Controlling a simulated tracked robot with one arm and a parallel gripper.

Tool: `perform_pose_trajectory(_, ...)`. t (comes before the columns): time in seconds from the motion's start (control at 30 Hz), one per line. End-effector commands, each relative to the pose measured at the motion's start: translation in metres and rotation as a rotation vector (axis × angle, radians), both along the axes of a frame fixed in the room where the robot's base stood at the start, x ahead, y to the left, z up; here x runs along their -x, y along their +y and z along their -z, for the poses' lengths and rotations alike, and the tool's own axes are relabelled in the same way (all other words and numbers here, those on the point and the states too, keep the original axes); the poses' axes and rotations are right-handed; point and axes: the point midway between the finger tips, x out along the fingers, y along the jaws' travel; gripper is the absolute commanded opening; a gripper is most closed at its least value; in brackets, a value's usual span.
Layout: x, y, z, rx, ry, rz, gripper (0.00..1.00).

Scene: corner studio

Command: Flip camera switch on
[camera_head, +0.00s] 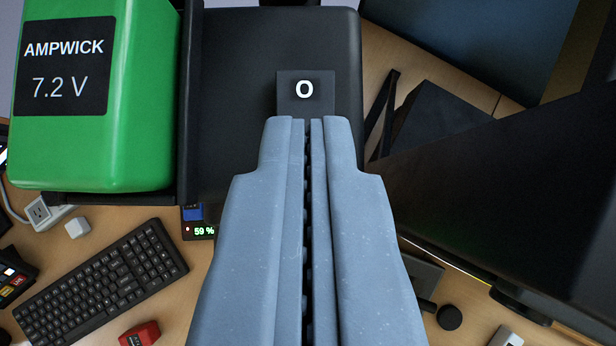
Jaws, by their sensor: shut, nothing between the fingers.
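The black camera body (228,92) fills the upper middle of the view. Its switch (304,88) is a dark square rocker with a white "O" on its visible upper half. My gripper (308,122) is shut and empty, pointing at the switch. Its fingertips cover the lower part of the switch, so that half is hidden. I cannot tell whether the tips touch it. A green battery pack (150,90) labelled "AMPWICK 7.2 V" sits at the left side of the camera.
Below is a wooden desk (90,225) with a black keyboard (105,285) at lower left and a red object (140,334) near it. A small display (203,231) reads "59 %". A dark monitor (500,180) stands close on the right.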

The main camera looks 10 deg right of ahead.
Motion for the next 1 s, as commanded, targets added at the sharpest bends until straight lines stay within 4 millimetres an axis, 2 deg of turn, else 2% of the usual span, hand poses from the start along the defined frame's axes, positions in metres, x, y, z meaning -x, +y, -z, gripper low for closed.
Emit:
perform_pose_trajectory(0.17,0.000,0.001,-0.008,0.000,-0.001,-0.001,0.00)
perform_pose_trajectory(0.37,0.002,0.002,-0.043,0.003,-0.006,-0.002,0.00)
perform_pose_trajectory(0.8,0.059,0.008,-0.082,0.001,-0.003,-0.002,0.00)
perform_pose_trajectory(1.0,0.076,0.010,-0.095,-0.001,-0.001,-0.002,0.00)
